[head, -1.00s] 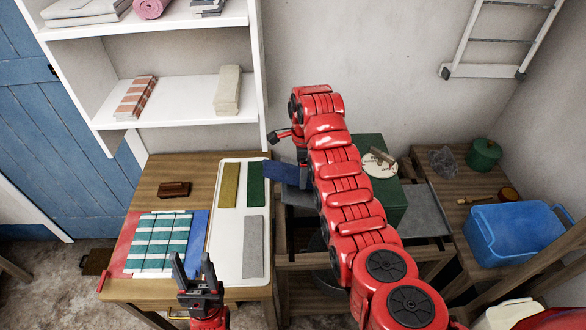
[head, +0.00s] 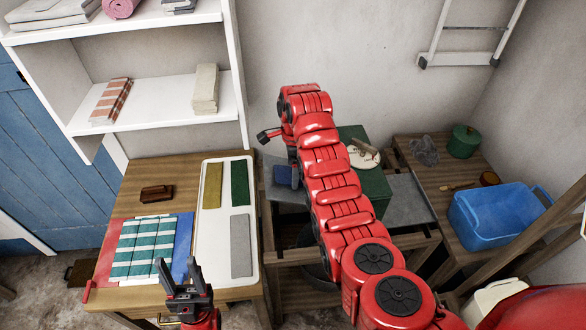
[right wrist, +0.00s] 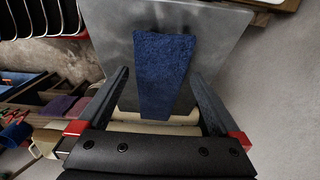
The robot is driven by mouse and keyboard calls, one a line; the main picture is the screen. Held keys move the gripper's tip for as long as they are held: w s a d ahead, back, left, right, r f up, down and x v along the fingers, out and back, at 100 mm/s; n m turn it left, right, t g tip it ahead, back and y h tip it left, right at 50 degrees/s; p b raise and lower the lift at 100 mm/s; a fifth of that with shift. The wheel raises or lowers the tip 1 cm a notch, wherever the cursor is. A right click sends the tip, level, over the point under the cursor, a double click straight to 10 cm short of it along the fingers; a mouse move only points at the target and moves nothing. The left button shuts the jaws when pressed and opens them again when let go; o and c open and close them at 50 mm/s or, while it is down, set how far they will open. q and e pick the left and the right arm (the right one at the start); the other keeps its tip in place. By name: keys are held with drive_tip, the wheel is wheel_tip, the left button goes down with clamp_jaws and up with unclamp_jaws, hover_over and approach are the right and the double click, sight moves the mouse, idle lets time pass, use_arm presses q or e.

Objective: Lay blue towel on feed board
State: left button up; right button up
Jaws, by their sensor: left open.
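The blue towel (head: 284,177) lies on a grey metal board (head: 290,196), which I take for the feed board, partly hidden by my right arm. In the right wrist view the towel (right wrist: 163,75) lies lengthwise on the grey board (right wrist: 115,40), its lower end close to a cream roller-like bar (right wrist: 150,117). My right gripper (right wrist: 159,78) is open, its fingers apart on both sides of the towel with gaps; in the head view my arm hides it. My left gripper (head: 180,275) is open and empty at the wooden table's front edge.
A white tray (head: 210,256) holds mustard, green and grey cloths. A teal striped cloth (head: 148,245) lies left of it, near a brown brush (head: 156,193). A green box (head: 375,190) stands behind my right arm. A blue tub (head: 490,220) is at right.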

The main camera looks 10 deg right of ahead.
drive_tip(key=shift+r, duration=0.1)
wheel_tip(320, 180, up, 5)
drive_tip(key=shift+r+p, duration=0.2)
drive_tip(key=shift+p, duration=0.85)
wheel_tip(320, 180, up, 12)
drive_tip(key=b, duration=0.3)
drive_tip(key=shift+d+f, duration=0.15)
drive_tip(key=shift+d, duration=0.1)
